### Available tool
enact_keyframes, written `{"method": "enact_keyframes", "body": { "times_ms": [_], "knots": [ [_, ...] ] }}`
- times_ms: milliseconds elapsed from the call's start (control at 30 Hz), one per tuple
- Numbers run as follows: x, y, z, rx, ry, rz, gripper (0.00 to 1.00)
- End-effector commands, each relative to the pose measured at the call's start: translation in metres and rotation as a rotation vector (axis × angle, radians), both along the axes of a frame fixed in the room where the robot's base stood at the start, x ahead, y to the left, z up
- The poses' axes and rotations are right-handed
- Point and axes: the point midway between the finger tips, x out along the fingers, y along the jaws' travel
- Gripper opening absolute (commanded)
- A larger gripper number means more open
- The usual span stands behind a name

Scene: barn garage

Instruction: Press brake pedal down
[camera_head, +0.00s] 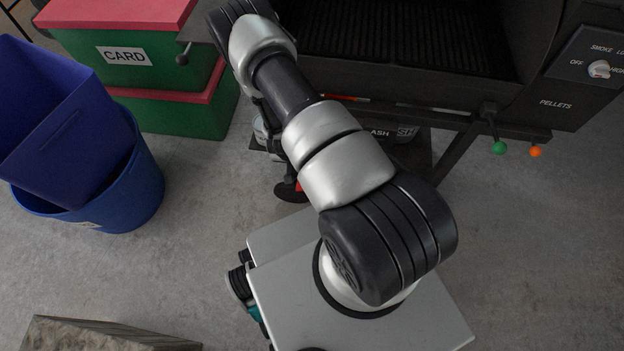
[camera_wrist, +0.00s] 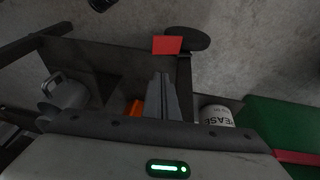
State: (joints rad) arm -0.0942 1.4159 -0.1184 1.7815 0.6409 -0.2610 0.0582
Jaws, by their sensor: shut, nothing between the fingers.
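The brake pedal is a small red plate (camera_wrist: 167,45) beside a dark caster wheel (camera_wrist: 195,39) in the wrist view. In the head view a bit of red (camera_head: 299,186) shows by the dark wheel (camera_head: 288,191) under the grill, partly hidden by my arm. My gripper (camera_wrist: 162,77) is shut and empty, its fingers together and pointing towards the pedal. In the picture the fingertips are just below the red plate; a gap shows between them, and I cannot tell the depth. In the head view my gripper is hidden behind my arm.
A black pellet grill (camera_head: 410,45) stands above the wheel, with green (camera_head: 499,148) and orange (camera_head: 536,152) knobs. A pale bucket (camera_wrist: 217,115) and grey metal can (camera_wrist: 66,93) sit on its lower shelf. Blue bins (camera_head: 150,185) and green boxes (camera_head: 185,112) stand left. Floor at right is clear.

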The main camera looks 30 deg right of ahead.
Motion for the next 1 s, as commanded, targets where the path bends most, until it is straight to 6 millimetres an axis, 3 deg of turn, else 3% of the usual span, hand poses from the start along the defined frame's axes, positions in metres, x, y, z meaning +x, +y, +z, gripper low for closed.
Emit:
{"method": "enact_keyframes", "body": {
  "times_ms": [100, 567, 767, 1000],
  "knots": [
    [-0.010, -0.005, -0.018, -0.016, 0.007, -0.006, 0.00],
    [-0.012, -0.007, -0.024, -0.019, 0.008, -0.008, 0.00],
    [-0.009, -0.014, -0.053, -0.019, 0.010, -0.008, 0.00],
    [0.000, -0.029, -0.103, -0.019, 0.010, -0.009, 0.00]
  ]
}}
